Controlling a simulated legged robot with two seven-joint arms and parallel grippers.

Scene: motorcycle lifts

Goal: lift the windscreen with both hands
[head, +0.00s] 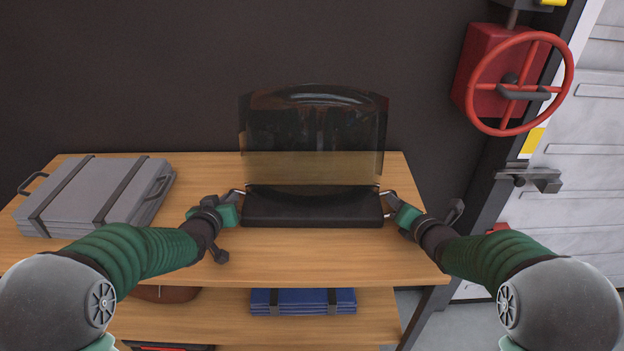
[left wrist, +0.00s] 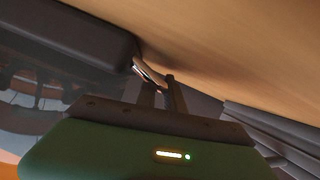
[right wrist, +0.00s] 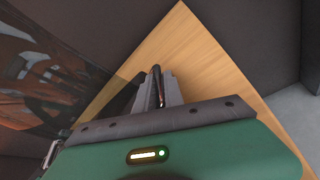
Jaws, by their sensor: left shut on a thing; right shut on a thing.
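The windscreen (head: 315,125) is a dark, see-through curved panel on a black base (head: 310,208). It stands upright at the middle of the wooden table, with a metal handle at each side. My left gripper (head: 234,200) is shut on the left handle; in the left wrist view its fingers (left wrist: 162,88) close around the metal loop (left wrist: 147,72). My right gripper (head: 393,200) is shut on the right handle; in the right wrist view its fingers (right wrist: 158,90) hold the loop beside the panel (right wrist: 60,75). I cannot tell whether the base touches the tabletop.
A grey strapped case (head: 95,195) lies at the left of the wooden table (head: 300,262). A blue strapped bundle (head: 303,301) lies on the lower shelf. A red valve wheel (head: 520,85) and a door (head: 590,150) are at the right. A dark wall stands behind.

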